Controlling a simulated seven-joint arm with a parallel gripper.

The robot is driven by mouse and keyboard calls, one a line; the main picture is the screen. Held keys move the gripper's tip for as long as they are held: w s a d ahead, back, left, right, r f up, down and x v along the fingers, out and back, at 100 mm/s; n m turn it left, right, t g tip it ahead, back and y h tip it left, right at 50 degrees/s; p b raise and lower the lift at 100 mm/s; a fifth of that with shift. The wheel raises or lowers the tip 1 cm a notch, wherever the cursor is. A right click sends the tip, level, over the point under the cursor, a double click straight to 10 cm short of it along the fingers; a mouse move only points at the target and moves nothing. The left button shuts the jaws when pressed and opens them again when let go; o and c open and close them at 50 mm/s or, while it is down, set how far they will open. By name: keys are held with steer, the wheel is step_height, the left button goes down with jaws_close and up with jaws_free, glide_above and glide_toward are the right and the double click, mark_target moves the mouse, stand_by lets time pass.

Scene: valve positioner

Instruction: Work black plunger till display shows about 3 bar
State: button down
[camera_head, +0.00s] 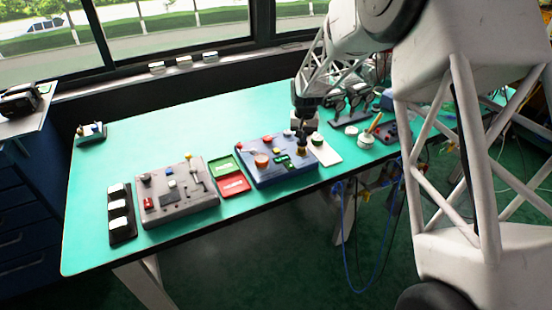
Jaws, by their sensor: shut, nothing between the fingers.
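A dark blue device box (262,177) stands right of the middle of the green table. It bears an orange-red knob (261,161) and small green and red parts. A small green panel (282,158) on its top may be the display; no reading can be made out. My gripper (301,133) points down over the box's right end, shut with nothing between the fingers. A dark post with a brownish base (302,149) shows right below the fingertips and may be the plunger. I cannot tell whether the fingers touch it.
Left of the box lie a green tray and a red tray (233,186), then a grey device box (180,203) and a black strip with white blocks (121,214). A white plate (327,154) lies close on the right. The table (130,160) is clear behind the boxes.

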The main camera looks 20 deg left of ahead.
steer(key=shift+r, duration=1.35)
steer(key=shift+r, duration=0.1)
steer(key=shift+r, duration=2.45)
